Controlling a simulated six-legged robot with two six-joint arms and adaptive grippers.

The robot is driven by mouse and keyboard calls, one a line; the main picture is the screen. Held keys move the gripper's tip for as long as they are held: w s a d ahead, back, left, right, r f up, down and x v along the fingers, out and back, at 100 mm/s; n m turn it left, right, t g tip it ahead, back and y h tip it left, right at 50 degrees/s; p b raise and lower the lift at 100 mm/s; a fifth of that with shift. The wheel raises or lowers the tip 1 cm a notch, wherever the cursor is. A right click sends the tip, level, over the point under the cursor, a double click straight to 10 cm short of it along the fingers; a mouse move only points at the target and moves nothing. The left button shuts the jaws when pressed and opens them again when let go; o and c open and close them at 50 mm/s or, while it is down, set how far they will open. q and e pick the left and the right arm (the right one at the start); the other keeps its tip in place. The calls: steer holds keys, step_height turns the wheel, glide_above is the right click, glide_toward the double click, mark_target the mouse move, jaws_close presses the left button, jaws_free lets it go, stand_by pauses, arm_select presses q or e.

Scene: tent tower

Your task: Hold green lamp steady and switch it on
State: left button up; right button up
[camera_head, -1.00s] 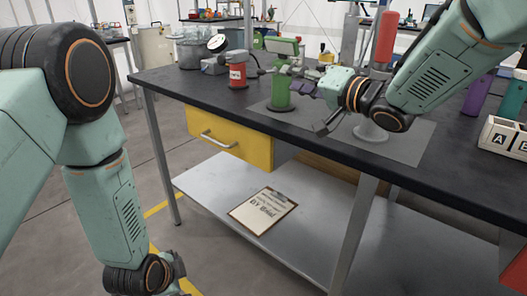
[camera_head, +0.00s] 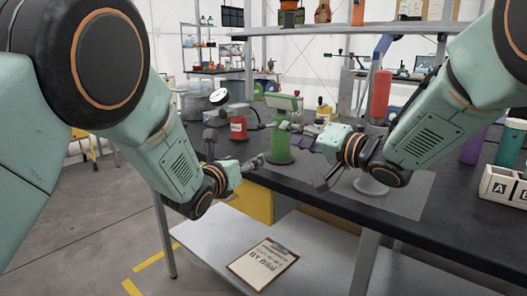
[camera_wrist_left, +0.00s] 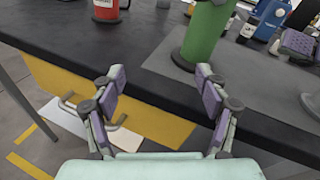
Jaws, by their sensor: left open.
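The green lamp (camera_head: 278,145) stands upright on the dark bench, a green cylinder on a round base with a boxy green head; it also shows in the left wrist view (camera_wrist_left: 206,35). Its switch is not clear to me. My left gripper (camera_head: 233,150) is open and empty at the bench's front edge, left of and in front of the lamp. In the left wrist view its fingers (camera_wrist_left: 157,92) are spread, with the lamp beyond them. My right gripper (camera_head: 306,160) has its fingers apart, right of the lamp; contact with the lamp cannot be told.
A red canister (camera_head: 238,128) stands left of the lamp. A tall red cylinder (camera_head: 380,95) on a pale round base is behind my right arm. A yellow drawer (camera_wrist_left: 100,95) with a handle is under the bench edge. A lettered white box (camera_head: 503,187) sits at right.

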mark_target(277, 141)
arm_select(q)
steer(key=d+r+m+h, duration=0.1)
steer(key=d+r+m, duration=0.1)
steer(key=d, duration=0.1)
steer(key=d+r+m+h, duration=0.1)
steer(key=d+m, duration=0.1)
steer(key=shift+d+r+h, duration=0.15)
steer(key=shift+d+h, duration=0.05)
steer(key=shift+h, duration=0.1)
steer(key=shift+x, duration=3.8)
steer(key=shift+a+r, duration=0.1)
steer(key=shift+c, duration=0.6)
jaws_close()
